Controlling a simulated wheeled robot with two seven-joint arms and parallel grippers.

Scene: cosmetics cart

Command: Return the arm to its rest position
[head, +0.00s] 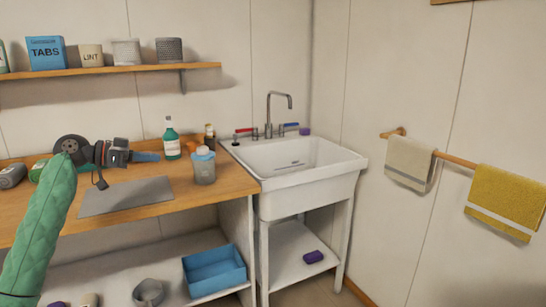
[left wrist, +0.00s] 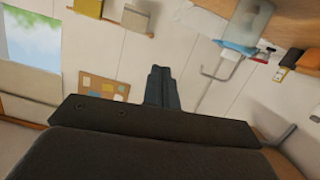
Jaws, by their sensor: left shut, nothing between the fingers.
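My left arm, in a green quilted sleeve (head: 42,230), rises from the lower left of the head view. My left gripper (head: 150,156) is above the wooden counter and points right toward the white-labelled green bottle. Its blue-grey fingers are together with nothing between them. In the left wrist view the closed fingers (left wrist: 162,85) stand up in the middle, with wall behind them. My right gripper does not show in either view.
The wooden counter (head: 228,182) holds a grey mat (head: 125,197), a green bottle (head: 171,140) and a translucent lidded cup (head: 203,167). A white sink (head: 300,180) stands to the right. A shelf (head: 110,72) hangs above. A blue bin (head: 214,271) sits below.

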